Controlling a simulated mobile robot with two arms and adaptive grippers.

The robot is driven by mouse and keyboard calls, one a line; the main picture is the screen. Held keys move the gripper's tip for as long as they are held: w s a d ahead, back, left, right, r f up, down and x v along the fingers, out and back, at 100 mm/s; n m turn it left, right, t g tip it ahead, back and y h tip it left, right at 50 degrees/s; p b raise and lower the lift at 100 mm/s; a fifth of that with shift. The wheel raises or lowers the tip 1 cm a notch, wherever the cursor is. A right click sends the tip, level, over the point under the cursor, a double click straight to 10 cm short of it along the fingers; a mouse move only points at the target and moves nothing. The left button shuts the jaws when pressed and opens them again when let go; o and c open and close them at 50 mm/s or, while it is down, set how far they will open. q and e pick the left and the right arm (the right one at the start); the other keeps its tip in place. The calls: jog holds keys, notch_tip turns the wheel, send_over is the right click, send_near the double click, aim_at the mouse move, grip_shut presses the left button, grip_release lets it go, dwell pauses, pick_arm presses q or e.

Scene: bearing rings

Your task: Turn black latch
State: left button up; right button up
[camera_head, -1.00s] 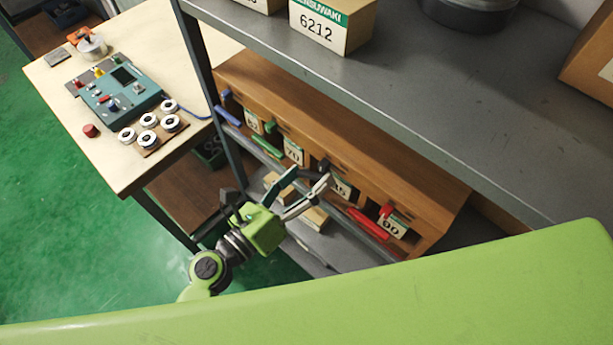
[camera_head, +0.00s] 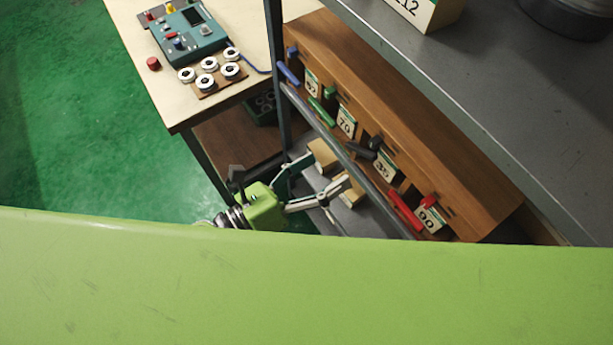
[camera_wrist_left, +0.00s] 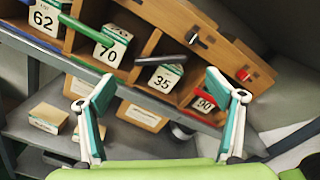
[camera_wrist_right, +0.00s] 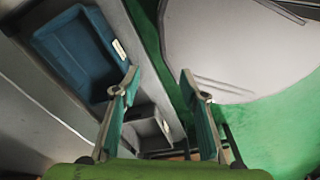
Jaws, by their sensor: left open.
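Above the box marked 35 on the wooden rack is a small black latch (camera_head: 374,142), also in the left wrist view (camera_wrist_left: 193,37). A black bar (camera_head: 361,151) lies across the front of that compartment, just below the latch; the left wrist view also shows this bar (camera_wrist_left: 165,60). My left gripper (camera_head: 325,172) is open and empty, in front of and below the bar, apart from it. In the left wrist view its fingers (camera_wrist_left: 158,82) spread either side of the 35 compartment. My right gripper (camera_wrist_right: 159,80) is open and empty, away from the rack.
The wooden rack (camera_head: 440,150) also has blue, green and red bars (camera_head: 404,212). A grey shelf (camera_head: 500,120) overhangs it, and a metal rail (camera_head: 335,142) runs before it. Small boxes (camera_head: 322,154) sit below. A blue bin (camera_wrist_right: 75,55) is near my right gripper.

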pick_arm(q)
jog(key=shift+v, duration=2.2)
